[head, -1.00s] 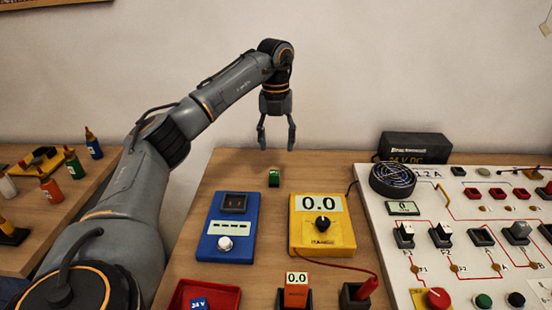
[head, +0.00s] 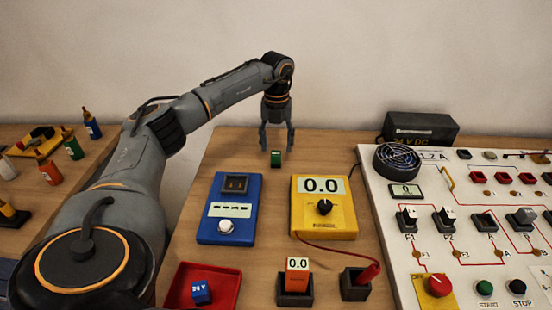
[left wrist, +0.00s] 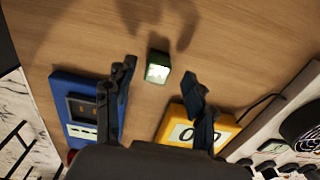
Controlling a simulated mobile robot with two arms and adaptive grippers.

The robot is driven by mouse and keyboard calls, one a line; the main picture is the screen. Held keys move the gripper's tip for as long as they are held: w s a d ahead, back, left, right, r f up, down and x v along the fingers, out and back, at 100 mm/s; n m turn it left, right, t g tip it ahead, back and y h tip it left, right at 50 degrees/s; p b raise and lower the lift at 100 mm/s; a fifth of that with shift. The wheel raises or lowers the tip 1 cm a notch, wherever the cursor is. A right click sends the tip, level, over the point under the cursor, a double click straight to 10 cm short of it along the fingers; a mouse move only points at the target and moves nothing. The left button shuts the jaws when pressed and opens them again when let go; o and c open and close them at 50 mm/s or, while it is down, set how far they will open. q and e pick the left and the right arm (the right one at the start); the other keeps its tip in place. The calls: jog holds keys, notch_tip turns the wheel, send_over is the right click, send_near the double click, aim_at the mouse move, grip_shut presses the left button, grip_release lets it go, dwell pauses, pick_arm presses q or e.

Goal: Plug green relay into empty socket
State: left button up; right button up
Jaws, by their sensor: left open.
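The small green relay (head: 276,158) stands on the wooden table behind the blue and yellow meters. In the left wrist view the relay (left wrist: 158,68) shows a bright whitish face. My left gripper (head: 277,146) is open and points down just above the relay, its fingers apart on either side in the picture. In the left wrist view the open fingers (left wrist: 161,76) have the relay between and slightly beyond them. My right gripper is not in view.
A blue tester (head: 228,210) and a yellow meter (head: 325,215) stand in front of the relay. A red tray (head: 180,290) and an orange display block (head: 297,268) in a black holder are nearer. A black power box (head: 420,127) stands behind the panel.

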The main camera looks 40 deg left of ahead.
aim_at(276, 152)
pick_arm(q)
notch_tip(276, 152, down, 4)
jog(key=shift+w+a+r, duration=0.1)
jog(key=shift+a, duration=0.05)
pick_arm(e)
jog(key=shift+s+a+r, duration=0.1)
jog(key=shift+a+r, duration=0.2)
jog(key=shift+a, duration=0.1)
pick_arm(q)
jog(key=c, duration=0.3)
grip_shut()
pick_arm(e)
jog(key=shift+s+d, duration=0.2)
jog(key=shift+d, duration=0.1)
pick_arm(q)
jog(key=shift+r, duration=0.1)
jog(key=shift+r, duration=0.1)
